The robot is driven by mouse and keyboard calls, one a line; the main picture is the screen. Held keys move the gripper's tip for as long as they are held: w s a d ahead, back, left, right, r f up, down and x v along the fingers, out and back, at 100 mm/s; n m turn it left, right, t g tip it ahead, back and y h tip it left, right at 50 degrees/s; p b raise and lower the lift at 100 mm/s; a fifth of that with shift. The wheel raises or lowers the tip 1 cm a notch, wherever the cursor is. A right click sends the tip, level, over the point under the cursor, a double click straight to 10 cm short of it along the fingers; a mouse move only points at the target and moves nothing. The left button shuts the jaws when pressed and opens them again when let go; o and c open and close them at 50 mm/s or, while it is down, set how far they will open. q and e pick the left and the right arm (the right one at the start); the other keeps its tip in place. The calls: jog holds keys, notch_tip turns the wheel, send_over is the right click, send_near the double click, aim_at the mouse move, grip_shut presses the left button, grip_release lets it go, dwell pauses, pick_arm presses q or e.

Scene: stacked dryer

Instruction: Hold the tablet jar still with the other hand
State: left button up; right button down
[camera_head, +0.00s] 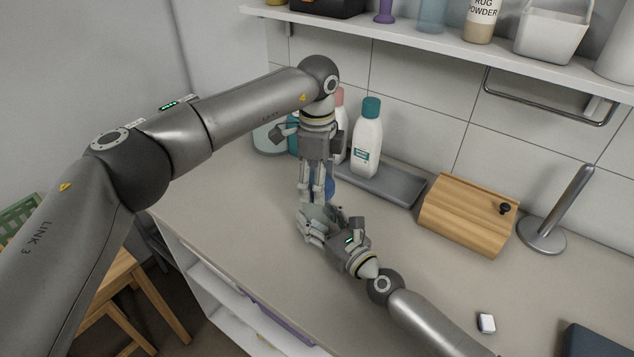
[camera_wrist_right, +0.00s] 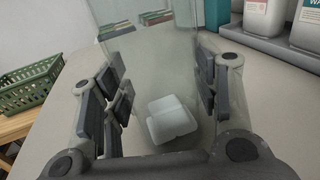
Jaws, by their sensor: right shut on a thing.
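The tablet jar (camera_wrist_right: 150,65) is clear glass with white tablets (camera_wrist_right: 170,118) low inside it, in the right wrist view. My right gripper (camera_wrist_right: 163,100) has its fingers on both sides of the jar and is shut on it. In the head view the right gripper (camera_head: 318,222) reaches in low from the right over the counter, and the jar is mostly hidden there. My left gripper (camera_head: 314,190) points down from above, just over the right one. A blue part (camera_head: 328,184) shows beside its fingers; whether they grip it is unclear.
A grey tray (camera_head: 390,185) with bottles (camera_head: 367,140) stands behind the grippers. A wooden box (camera_head: 466,215), a metal stand (camera_head: 543,235) and a small white block (camera_head: 486,323) are to the right. A shelf (camera_head: 420,40) hangs above. The front counter (camera_head: 260,255) is clear.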

pick_arm(q)
jog(key=shift+r, duration=2.05)
pick_arm(e)
jog(key=shift+c, duration=2.1)
grip_release()
